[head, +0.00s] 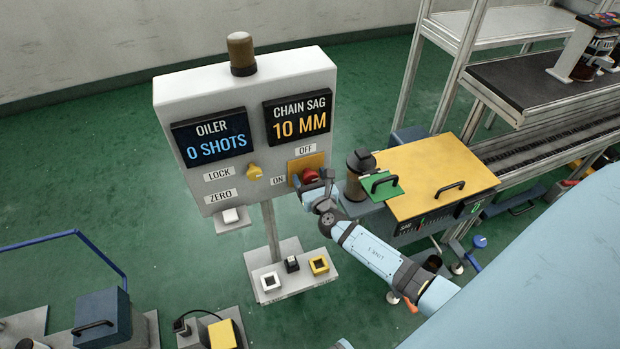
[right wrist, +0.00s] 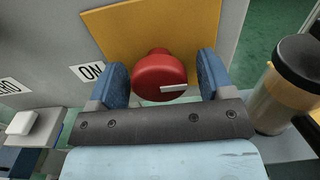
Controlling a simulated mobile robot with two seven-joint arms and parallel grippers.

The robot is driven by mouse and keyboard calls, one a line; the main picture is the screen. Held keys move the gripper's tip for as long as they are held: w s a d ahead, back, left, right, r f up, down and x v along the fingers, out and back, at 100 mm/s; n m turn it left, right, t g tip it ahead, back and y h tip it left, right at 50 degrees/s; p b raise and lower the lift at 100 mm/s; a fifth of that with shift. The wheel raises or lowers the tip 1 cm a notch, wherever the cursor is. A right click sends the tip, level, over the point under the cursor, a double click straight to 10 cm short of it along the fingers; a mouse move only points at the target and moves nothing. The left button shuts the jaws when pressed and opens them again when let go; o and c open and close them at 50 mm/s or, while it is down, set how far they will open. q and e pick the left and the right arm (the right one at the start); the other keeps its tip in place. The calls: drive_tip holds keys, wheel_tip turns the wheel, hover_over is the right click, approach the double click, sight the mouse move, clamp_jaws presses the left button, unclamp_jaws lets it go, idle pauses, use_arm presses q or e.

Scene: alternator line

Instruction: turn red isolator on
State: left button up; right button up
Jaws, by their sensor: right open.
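The red isolator (head: 310,176) is a round red knob on a yellow plate (head: 305,163) at the lower right of the grey panel (head: 245,120). An OFF label (head: 305,149) is above the plate and an ON label (head: 278,181) is at its left. In the right wrist view the red knob (right wrist: 160,75) has a white mark pointing right. My right gripper (right wrist: 160,82) is open, with one blue finger on each side of the knob. I cannot tell whether the fingers touch it. In the head view my right gripper (head: 316,184) partly covers the knob. My left gripper is not in view.
A yellow LOCK knob (head: 254,171) and a white ZERO button (head: 230,216) are left of the isolator. A dark cylinder with a clear body (right wrist: 285,85) stands close right of my right gripper. A yellow-topped machine (head: 430,175) is beyond it.

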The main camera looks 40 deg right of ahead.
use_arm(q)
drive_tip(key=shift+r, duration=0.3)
